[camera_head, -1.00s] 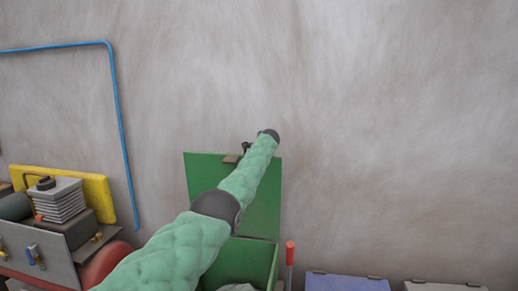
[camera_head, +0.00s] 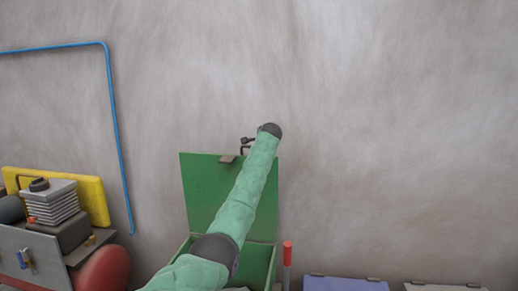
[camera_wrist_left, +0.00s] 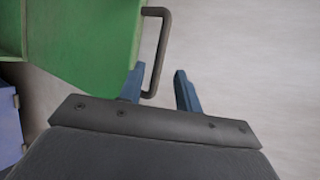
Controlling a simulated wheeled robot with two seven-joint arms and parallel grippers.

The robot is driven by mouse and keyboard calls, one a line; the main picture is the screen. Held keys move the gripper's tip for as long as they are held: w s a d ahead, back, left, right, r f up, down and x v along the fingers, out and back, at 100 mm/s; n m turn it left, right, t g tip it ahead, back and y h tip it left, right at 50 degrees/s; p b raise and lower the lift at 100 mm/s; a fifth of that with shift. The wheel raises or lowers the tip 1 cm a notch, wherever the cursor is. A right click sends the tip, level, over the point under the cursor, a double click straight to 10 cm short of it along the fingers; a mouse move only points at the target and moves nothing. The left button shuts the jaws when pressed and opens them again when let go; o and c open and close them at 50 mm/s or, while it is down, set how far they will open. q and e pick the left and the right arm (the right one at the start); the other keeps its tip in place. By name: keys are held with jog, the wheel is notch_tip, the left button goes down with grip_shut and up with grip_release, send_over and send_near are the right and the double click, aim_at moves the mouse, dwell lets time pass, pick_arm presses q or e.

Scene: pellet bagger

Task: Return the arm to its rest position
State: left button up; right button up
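My left arm (camera_head: 247,195) reaches up from the bottom of the head view, in front of a green bin with its lid (camera_head: 205,190) standing open. Its wrist end is just above the lid's top edge, and the gripper itself is hardly visible there. In the left wrist view my left gripper (camera_wrist_left: 159,70) is open, with two blue fingers apart. A grey-brown bar handle (camera_wrist_left: 164,45) on a green panel (camera_wrist_left: 85,40) reaches between or close by the fingers; I cannot tell whether they touch. My right gripper is in neither view.
A red-capped post (camera_head: 288,252) stands right of the bin (camera_head: 262,262). A blue-lidded box (camera_head: 345,284) and a grey one (camera_head: 445,287) are at lower right. Machinery with a yellow panel (camera_head: 92,198) and a blue pipe (camera_head: 118,130) are at left. The upper wall is bare.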

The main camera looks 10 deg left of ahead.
pick_arm(q)
jog(key=shift+s+d+r, duration=0.2)
jog(key=shift+s, duration=0.25)
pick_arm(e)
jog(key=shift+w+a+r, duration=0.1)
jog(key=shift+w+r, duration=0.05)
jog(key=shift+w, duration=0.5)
